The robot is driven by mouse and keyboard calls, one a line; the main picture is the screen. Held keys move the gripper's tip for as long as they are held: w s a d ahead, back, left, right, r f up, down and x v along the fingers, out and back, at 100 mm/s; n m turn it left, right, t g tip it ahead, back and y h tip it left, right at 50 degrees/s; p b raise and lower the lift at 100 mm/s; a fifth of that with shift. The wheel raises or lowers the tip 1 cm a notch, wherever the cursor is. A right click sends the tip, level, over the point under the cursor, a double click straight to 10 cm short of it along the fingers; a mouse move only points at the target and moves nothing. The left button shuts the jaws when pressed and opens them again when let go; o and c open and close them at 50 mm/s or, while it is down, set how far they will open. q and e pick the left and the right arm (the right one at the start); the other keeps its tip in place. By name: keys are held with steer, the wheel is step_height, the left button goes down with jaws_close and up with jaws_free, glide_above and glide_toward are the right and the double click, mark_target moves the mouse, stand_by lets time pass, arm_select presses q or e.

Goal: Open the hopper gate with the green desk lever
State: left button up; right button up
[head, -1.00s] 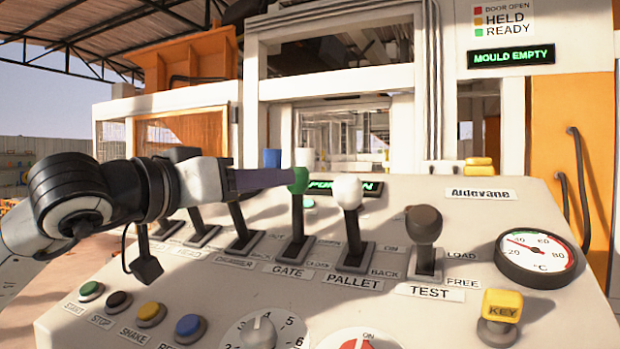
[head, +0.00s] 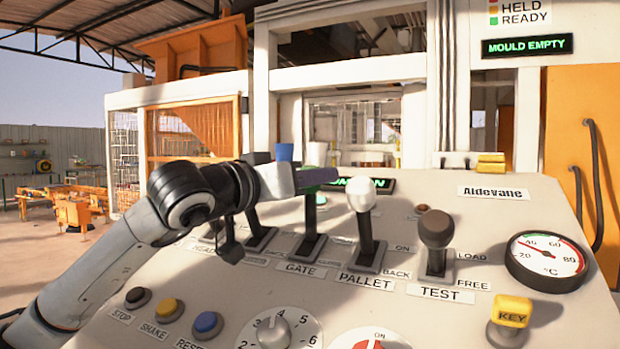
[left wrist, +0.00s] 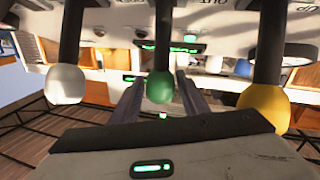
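The green desk lever labelled GATE (head: 311,222) stands on the sloping console, between dark levers and a white-knobbed one. Its green knob (left wrist: 160,87) shows between the two fingers of my left gripper (left wrist: 158,98) in the left wrist view. The fingers are apart, one on each side of the knob, with visible gaps. In the head view my left gripper (head: 322,181) covers most of the knob. An orange hopper-like box (head: 195,48) is high at the back left; I cannot make out its gate. My right gripper is not in view.
A white-knobbed PALLET lever (head: 362,197) stands close to the right, and a dark TEST lever (head: 436,230) beyond it. White (left wrist: 65,84) and yellow (left wrist: 264,106) knobs flank the fingers in the wrist view. The display (head: 526,45) reads MOULD EMPTY.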

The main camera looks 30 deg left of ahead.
mark_target(313, 187)
arm_select(q)
jaws_close()
steer(key=shift+s+f+b, duration=0.25)
steer(key=shift+s+b, duration=0.15)
steer(key=s+b, duration=0.1)
steer(key=s, duration=0.1)
steer(key=s+f+b, duration=0.1)
steer(key=s, duration=0.1)
steer(key=shift+s+d, duration=0.1)
steer(key=shift+s, duration=0.1)
steer(key=shift+o, duration=1.7)
jaws_free()
steer(key=shift+r, duration=0.1)
steer(key=shift+s, duration=0.1)
